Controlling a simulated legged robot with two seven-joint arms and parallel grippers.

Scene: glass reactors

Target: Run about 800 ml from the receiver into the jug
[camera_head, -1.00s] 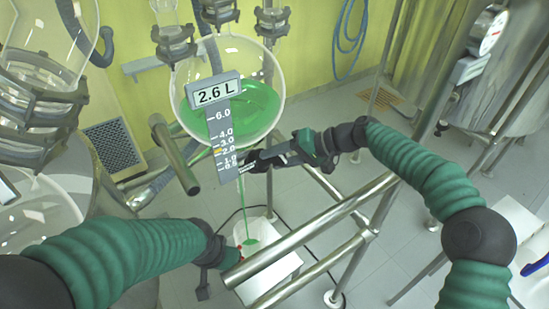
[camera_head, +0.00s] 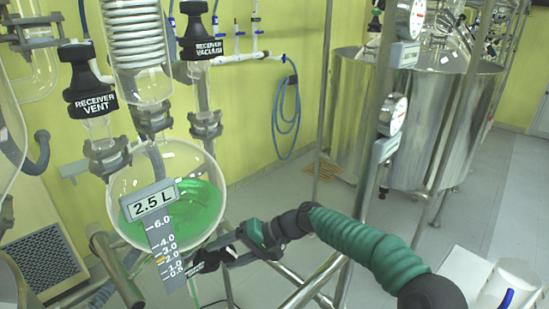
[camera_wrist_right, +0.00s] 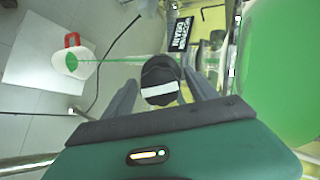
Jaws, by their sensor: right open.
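The receiver (camera_head: 200,172) is a round glass vessel holding green liquid; its display (camera_head: 152,200) reads 2.5 L. My right gripper (camera_head: 218,254) is at the outlet under it. In the right wrist view, the fingers of this gripper (camera_wrist_right: 160,88) stand open either side of a black valve knob with a white stripe (camera_wrist_right: 160,82). A thin green stream (camera_wrist_right: 115,60) runs from the outlet into the white jug with a red handle (camera_wrist_right: 80,72), which has green liquid in it. The jug is out of the head view. My left gripper is not in view.
Black caps marked receiver vent (camera_head: 93,92) and receiver vacuum (camera_head: 201,40) sit above the receiver. Steel frame rails (camera_head: 312,285) run below my right arm. A second white jug with a blue handle (camera_head: 516,280) stands at the right. A large steel vessel (camera_head: 400,130) stands behind.

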